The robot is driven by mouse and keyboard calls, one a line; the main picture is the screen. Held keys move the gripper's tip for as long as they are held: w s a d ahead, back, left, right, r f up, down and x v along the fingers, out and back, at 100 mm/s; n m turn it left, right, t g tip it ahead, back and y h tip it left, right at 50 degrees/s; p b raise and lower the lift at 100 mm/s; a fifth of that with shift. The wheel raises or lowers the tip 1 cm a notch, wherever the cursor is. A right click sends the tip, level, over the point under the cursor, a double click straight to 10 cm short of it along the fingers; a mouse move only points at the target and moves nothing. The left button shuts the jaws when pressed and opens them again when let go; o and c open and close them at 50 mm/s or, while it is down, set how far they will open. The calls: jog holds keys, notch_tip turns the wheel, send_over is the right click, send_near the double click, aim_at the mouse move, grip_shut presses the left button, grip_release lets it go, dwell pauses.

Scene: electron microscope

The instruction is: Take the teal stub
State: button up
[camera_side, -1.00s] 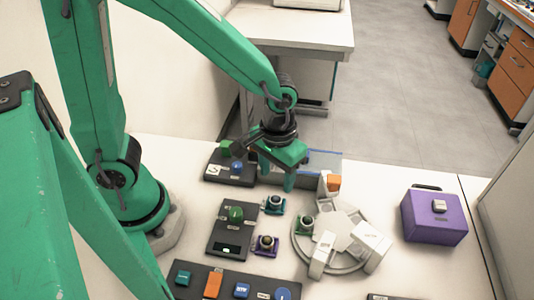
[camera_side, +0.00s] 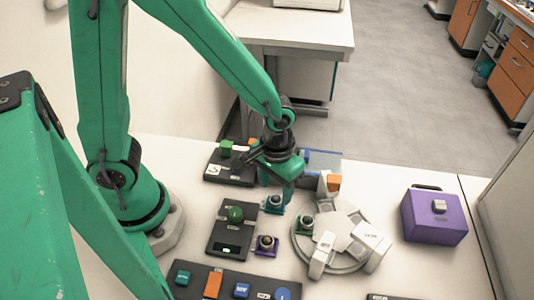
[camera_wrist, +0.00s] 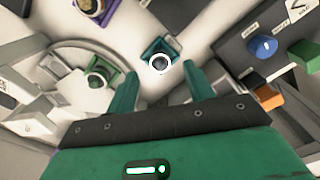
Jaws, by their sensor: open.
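The teal stub (camera_side: 274,205) sits on the white bench, between a black panel and the round turntable. It has a teal square base and a dark round top with a pale ring. In the wrist view the teal stub (camera_wrist: 160,62) lies just beyond and between the fingertips. My gripper (camera_side: 275,196) is open and empty, just above and behind the stub in the side view. Its two teal fingers also show in the wrist view (camera_wrist: 162,78). Whether the fingers touch the stub cannot be told.
A green stub (camera_side: 305,226) is at the turntable (camera_side: 345,262). A purple stub (camera_side: 265,245) stands nearer the camera. A black box with a blue knob (camera_side: 236,166) is behind. A purple case (camera_side: 435,218) stands right.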

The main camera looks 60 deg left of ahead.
aim_at(275, 198)
jog(key=shift+f, duration=1.9)
jog(key=shift+c, duration=0.2)
jog(key=c, duration=1)
